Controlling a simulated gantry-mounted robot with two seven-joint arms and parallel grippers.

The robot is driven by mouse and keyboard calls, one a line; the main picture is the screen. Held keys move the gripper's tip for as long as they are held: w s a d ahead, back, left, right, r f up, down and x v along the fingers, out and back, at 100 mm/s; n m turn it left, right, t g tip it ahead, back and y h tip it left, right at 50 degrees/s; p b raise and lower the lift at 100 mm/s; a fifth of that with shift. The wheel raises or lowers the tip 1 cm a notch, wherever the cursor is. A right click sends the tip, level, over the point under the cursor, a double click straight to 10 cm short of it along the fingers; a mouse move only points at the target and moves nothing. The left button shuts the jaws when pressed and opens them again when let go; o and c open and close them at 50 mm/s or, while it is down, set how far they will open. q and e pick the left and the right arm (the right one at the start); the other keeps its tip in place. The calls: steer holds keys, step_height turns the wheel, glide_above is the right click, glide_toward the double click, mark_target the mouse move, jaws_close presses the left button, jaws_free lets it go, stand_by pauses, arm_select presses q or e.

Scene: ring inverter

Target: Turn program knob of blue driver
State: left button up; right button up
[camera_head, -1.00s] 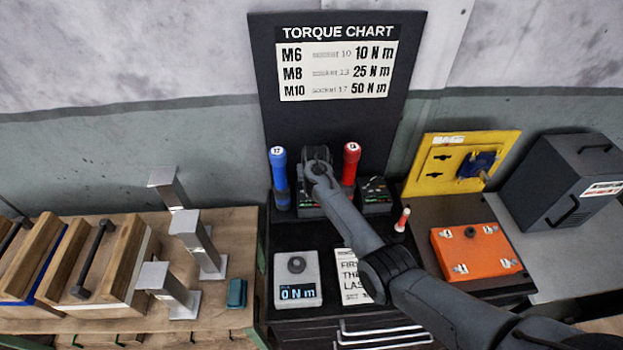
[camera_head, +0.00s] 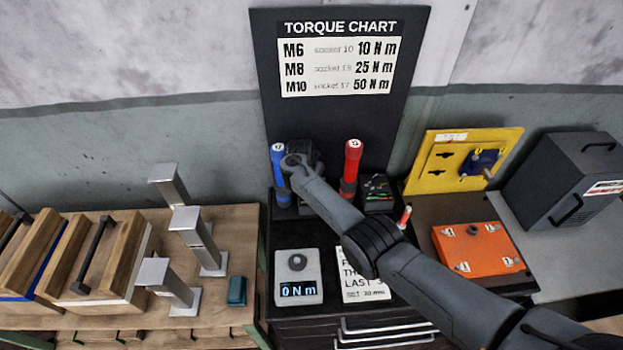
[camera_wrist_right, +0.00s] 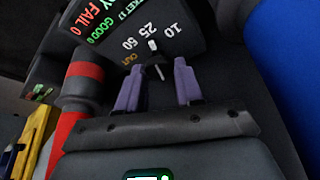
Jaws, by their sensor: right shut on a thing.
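The blue driver (camera_head: 279,172) stands upright in its holder at the back of the black cabinet. It also shows as a blue body at the right edge of the right wrist view (camera_wrist_right: 292,60). Its program panel (camera_wrist_right: 125,28) has a dial marked OUT, 50, 25 and 10, with a small dark knob (camera_wrist_right: 158,71) and a white pointer. My right gripper (camera_wrist_right: 157,76) has its two purple fingers on either side of this knob and is shut on it. In the head view my right arm hides the gripper and panel. My left gripper is not in view.
The red driver (camera_head: 351,168) stands to the right of my wrist. The torque chart board (camera_head: 338,115) rises behind. A grey torque tester (camera_head: 298,282) reading 0 N m and a paper note (camera_head: 362,284) lie in front. An orange box (camera_head: 478,247) is at right.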

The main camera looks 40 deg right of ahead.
stand_by(0.3)
steer(key=o, duration=1)
steer(key=shift+o, duration=0.2)
steer(key=shift+a+r, duration=0.1)
steer(key=shift+r, duration=0.15)
steer(key=p+v, duration=0.4)
steer(key=v, duration=0.6)
steer(key=shift+p, duration=0.35)
steer(key=shift+s+r, duration=0.1)
steer(key=shift+r, duration=0.1)
